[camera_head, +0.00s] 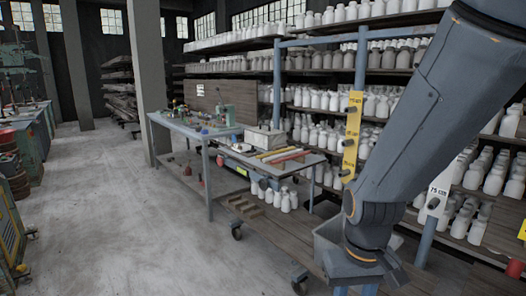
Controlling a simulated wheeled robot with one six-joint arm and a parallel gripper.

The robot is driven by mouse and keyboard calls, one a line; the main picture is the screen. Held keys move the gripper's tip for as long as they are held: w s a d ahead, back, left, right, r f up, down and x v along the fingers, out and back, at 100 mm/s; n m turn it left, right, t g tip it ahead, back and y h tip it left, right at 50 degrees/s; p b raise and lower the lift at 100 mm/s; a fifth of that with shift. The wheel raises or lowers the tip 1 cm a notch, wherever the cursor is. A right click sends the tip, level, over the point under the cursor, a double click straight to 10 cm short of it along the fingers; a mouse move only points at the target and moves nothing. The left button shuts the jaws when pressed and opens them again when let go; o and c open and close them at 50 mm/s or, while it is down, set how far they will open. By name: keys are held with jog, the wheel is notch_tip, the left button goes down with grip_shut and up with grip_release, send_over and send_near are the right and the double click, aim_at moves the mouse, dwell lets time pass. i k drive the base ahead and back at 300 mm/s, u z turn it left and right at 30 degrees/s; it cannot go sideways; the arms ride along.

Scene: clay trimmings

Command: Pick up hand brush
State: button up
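I cannot pick out a hand brush for certain in this view. My grey arm comes down from the upper right to a wrist joint near the bottom edge, right of centre. The fingers of my gripper do not show. The long worktable (180,128) at centre left carries several small tools and parts, too small to tell apart. A lower table beside it carries a yellow stick (275,152), a red-orange stick (288,156) and a pale box (263,139).
Shelves of white bottles (345,97) fill the back and right. A grey bin-like shape (332,250) sits low beside my wrist. Machines (30,145) stand at the left. A pillar (148,75) rises behind the worktable. The concrete floor (110,215) at the left is open.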

aim_at(276, 147)
jog(key=u, duration=0.6)
jog(key=i, duration=1)
jog(key=u, duration=0.5)
